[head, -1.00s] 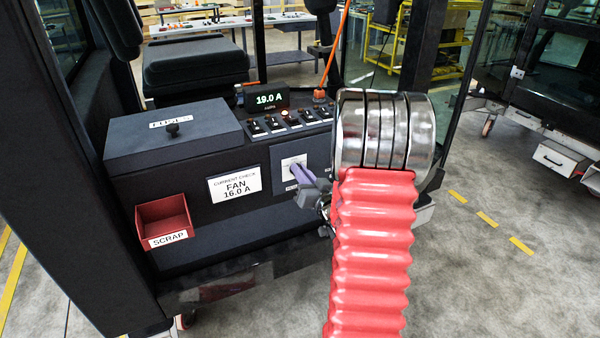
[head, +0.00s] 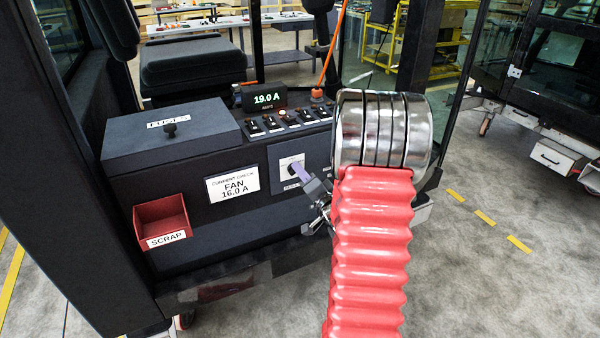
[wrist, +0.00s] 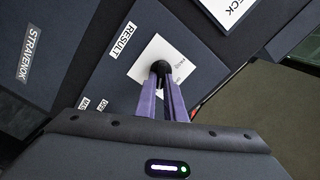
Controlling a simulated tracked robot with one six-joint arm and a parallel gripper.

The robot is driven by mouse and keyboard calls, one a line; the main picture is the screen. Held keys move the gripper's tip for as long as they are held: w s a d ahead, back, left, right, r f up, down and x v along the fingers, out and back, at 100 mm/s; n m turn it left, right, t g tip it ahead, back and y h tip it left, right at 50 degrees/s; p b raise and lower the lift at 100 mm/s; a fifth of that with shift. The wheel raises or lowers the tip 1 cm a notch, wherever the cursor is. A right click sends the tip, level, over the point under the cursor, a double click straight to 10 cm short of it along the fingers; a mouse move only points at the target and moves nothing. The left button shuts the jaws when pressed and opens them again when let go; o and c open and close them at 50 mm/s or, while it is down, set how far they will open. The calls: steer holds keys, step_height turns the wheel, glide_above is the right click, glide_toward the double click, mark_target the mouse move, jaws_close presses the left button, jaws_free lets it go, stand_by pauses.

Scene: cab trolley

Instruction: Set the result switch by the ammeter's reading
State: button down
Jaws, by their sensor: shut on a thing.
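A white card (head: 232,184) on the console front reads CURRENT CHECK, FAN 16.0 A. The result switch is a black knob (wrist: 161,67) on a white plate (wrist: 148,60), beside a RESULT label (wrist: 120,40) in the wrist view. My gripper (wrist: 160,80) has its purple fingers shut on this knob. In the head view my gripper (head: 298,170) reaches the plate (head: 285,161) from the right.
A row of small switches (head: 282,121) lies below the ammeter. A lidded fuse box (head: 172,150) and a red SCRAP bin (head: 160,215) are to the left. An orange lever (head: 332,52) rises behind. My red-sleeved arm hides the console's right end.

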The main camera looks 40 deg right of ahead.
steer(key=shift+d+f, duration=0.1)
steer(key=shift+d, duration=0.05)
steer(key=c, duration=2.1)
jaws_free()
steer(key=shift+o, duration=1.3)
steer(key=shift+s, duration=0.15)
steer(key=v, duration=1.3)
steer(key=shift+s+a, duration=0.2)
steer(key=shift+s, duration=0.05)
